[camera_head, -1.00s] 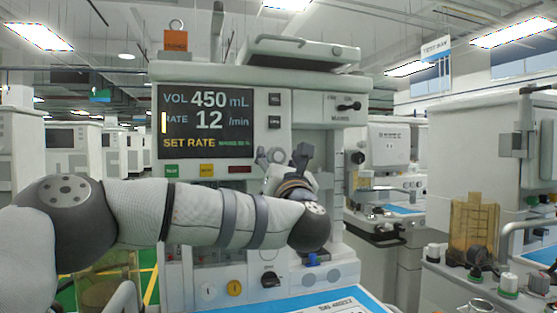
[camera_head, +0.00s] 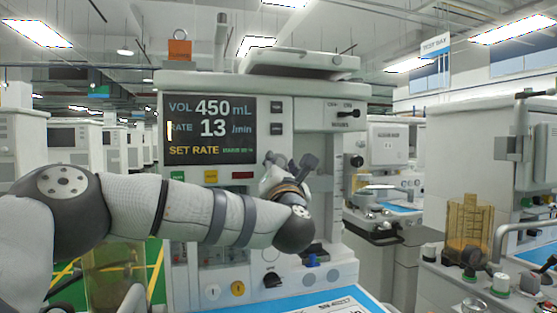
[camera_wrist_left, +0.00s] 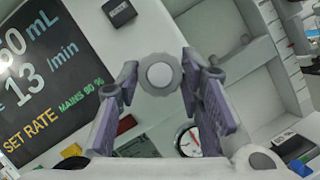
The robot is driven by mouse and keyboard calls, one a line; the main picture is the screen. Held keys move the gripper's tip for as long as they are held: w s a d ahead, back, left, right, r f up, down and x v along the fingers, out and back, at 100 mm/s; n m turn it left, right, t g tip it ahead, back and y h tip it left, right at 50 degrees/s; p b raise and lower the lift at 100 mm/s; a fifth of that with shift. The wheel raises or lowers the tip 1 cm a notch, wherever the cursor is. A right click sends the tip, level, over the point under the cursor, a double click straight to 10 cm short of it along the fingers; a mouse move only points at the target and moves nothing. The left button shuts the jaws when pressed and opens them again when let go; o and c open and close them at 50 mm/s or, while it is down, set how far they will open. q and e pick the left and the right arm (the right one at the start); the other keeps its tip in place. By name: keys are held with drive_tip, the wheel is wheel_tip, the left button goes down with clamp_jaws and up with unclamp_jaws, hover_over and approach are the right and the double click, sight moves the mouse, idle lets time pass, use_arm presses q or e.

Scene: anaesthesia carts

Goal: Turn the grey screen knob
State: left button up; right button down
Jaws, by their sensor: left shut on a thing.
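The grey screen knob (camera_wrist_left: 158,74) is a round, ridged disc on the cart's front, to the right of the screen. In the left wrist view my left gripper (camera_wrist_left: 160,78) has its two purple-padded fingers on either side of the knob, shut on it. In the head view my left gripper (camera_head: 289,165) is at the panel beside the screen, and it hides the knob. The screen (camera_head: 211,130) reads VOL 450 mL, RATE 13 /min and SET RATE. My right gripper is not in view.
Green (camera_head: 178,176) and yellow (camera_head: 211,176) buttons sit under the screen. A round dial gauge (camera_wrist_left: 188,141) is near the fingers in the wrist view. A blue-topped work surface (camera_head: 335,302) lies below. Another cart (camera_head: 475,180) stands at the right.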

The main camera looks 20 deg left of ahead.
use_arm(q)
drive_tip(key=shift+s+a+r+m+h+p, duration=0.15)
drive_tip(key=shift+m+h+p, duration=0.1)
drive_tip(key=shift+m, duration=0.4)
drive_tip(key=shift+w+d+r+m+h+p, duration=0.15)
drive_tip(key=shift+m+p, duration=0.1)
drive_tip(key=shift+m, duration=0.4)
drive_tip(key=shift+s+a+f+m, duration=0.1)
drive_tip(key=shift+m, duration=0.2)
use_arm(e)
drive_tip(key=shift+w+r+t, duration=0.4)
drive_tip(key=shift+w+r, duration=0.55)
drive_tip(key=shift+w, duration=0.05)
use_arm(q)
drive_tip(key=shift+f, duration=0.1)
drive_tip(key=o, duration=1.2)
drive_tip(key=shift+c, duration=0.2)
drive_tip(key=v, duration=1.2)
